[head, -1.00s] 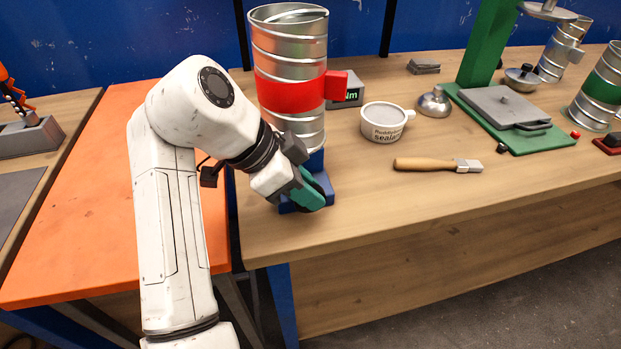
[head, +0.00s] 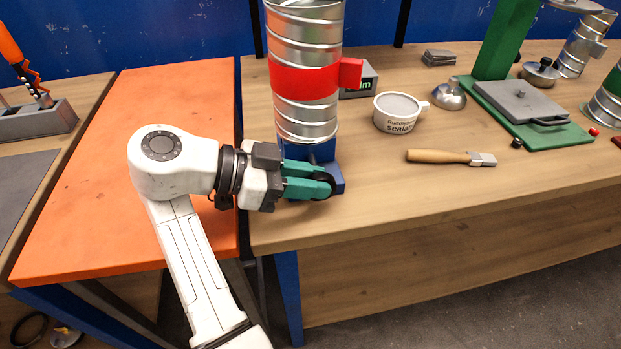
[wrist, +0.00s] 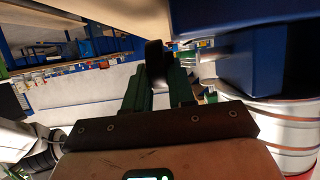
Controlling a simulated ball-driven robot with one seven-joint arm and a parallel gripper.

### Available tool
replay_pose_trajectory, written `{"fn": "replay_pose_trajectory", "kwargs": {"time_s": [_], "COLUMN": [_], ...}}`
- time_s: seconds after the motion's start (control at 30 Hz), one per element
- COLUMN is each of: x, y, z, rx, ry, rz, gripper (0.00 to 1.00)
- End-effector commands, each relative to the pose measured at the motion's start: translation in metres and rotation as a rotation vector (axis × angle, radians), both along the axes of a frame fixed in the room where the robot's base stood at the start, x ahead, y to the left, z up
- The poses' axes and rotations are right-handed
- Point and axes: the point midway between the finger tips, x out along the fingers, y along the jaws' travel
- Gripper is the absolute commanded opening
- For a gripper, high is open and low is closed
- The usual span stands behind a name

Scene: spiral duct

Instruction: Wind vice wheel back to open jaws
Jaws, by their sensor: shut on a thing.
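The blue vice (head: 331,172) stands at the left front of the wooden bench, under a spiral metal duct (head: 306,115) with a red band (head: 305,81). The black vice wheel (head: 324,182) is on the vice's front side. My gripper (head: 318,184) has green fingers and is shut on the wheel, reaching in from the left. In the wrist view the green fingers (wrist: 160,92) hold the dark wheel (wrist: 155,60) between their tips. The blue vice body (wrist: 250,58) fills the upper right there. The jaws' gap is hidden.
A sealant tub (head: 394,113), a wooden-handled brush (head: 440,157) and a metal dome (head: 449,97) lie to the right. A green press stand (head: 545,130) is further right. An orange table (head: 120,190) adjoins the bench at left. The bench front is clear.

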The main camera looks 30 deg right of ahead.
Motion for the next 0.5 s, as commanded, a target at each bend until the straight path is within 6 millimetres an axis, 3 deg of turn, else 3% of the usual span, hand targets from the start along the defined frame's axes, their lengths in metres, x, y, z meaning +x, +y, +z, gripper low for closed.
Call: {"fn": "replay_pose_trajectory", "kwargs": {"time_s": [0.37, 0.4, 0.5], "x": [0.0005, 0.0005, 0.0004], "y": [0.0008, 0.0009, 0.0007], "z": [0.0002, 0.0002, 0.0001], "rx": [-0.004, -0.004, -0.003], "ry": [0.002, 0.002, 0.001], "rz": [0.004, 0.004, 0.003], "gripper": [0.0, 0.26, 0.35]}}
